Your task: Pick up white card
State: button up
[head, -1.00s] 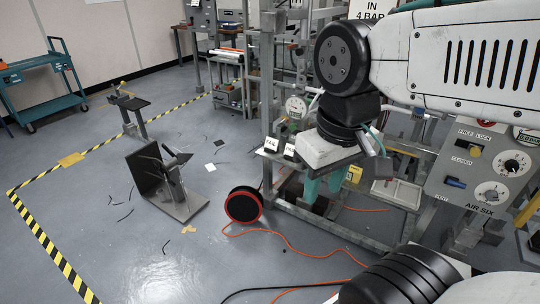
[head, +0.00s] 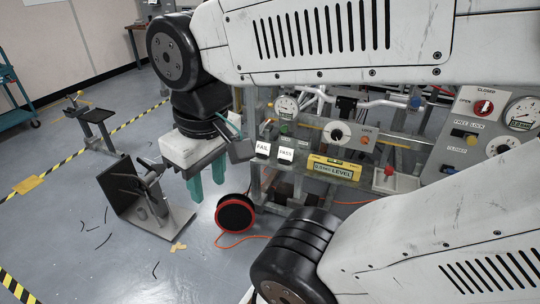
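A white card marked PASS (head: 286,154) stands upright on the front of the metal test frame. A card marked FAIL (head: 262,149) stands just left of it. My gripper (head: 207,180) hangs to the left of both cards in the picture, with its teal fingers pointing down. The fingers are apart and nothing shows between them. A gap shows between the gripper and the cards. No loose white card shows on the floor now; my arm and gripper cover part of it.
The frame's front carries a yellow level (head: 334,168), gauges and a control panel (head: 475,130). A dark plate on a metal stand (head: 150,205) is at left. My arm covers the upper right.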

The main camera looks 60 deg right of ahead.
aim_at(285, 154)
jog(key=z, duration=0.4)
jog(key=i, duration=1)
jog(key=z, duration=0.6)
